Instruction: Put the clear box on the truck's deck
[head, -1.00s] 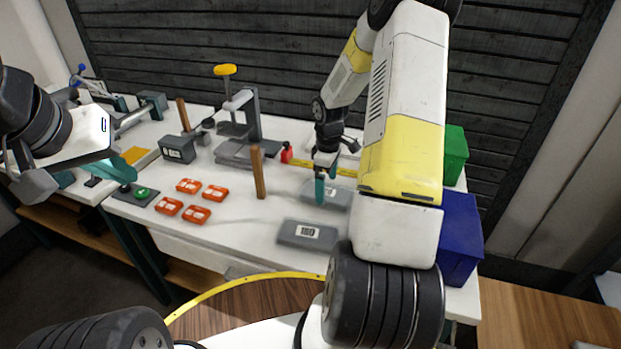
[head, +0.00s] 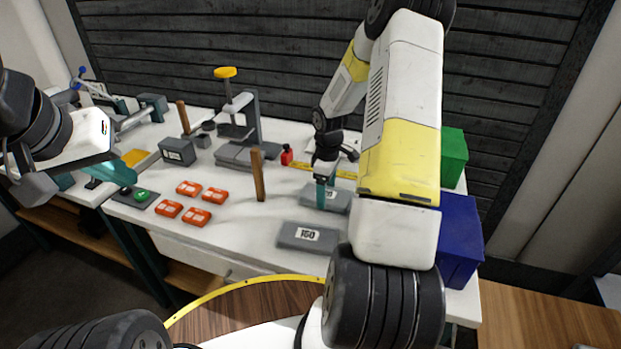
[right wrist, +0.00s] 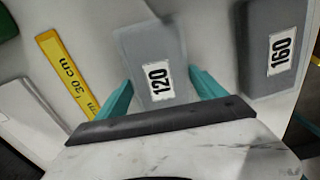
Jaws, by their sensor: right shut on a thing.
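I see no clear box and no truck in either view. My right gripper (head: 321,196) is at a grey block labelled 120 (head: 340,199) on the white bench. In the right wrist view, the teal fingers of the gripper (right wrist: 160,82) lie along both sides of the 120 block (right wrist: 150,45), shut on it. My left gripper (head: 116,172) is at the left, above the bench's left end; its finger opening is not clear to see.
A grey block labelled 160 (head: 309,236) lies nearer on the white bench (head: 235,235). Several orange tiles (head: 197,216), a wooden post (head: 258,176), a clamp stand (head: 246,130), a yellow ruler (right wrist: 65,70), a green box (head: 454,158) and a blue box (head: 458,240) stand around.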

